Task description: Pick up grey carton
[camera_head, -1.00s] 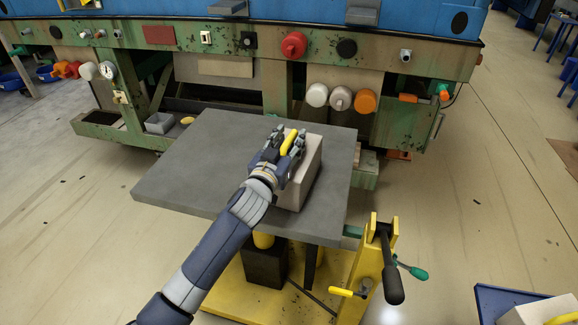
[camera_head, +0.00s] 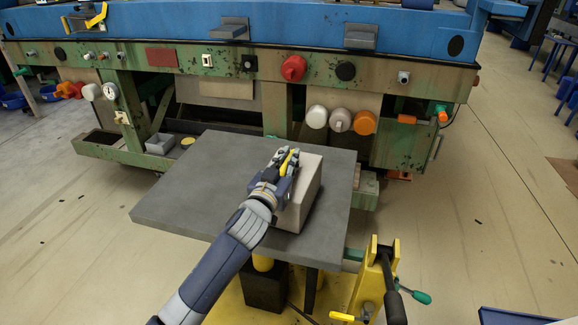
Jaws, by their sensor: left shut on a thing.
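The grey carton (camera_head: 308,194) is a pale box standing upright on the grey tabletop (camera_head: 200,190), near its right side. The gripper and wrist hide part of the carton's top and left side. The carton appears to rest on the tabletop; I see no clear gap under it. My right gripper is not in view.
A green and blue machine (camera_head: 240,60) with knobs and gauges stands behind the table. A yellow stand with a black-handled lever (camera_head: 391,290) is at the front right. The left half of the tabletop is clear. A blue edge (camera_head: 520,317) shows at the lower right.

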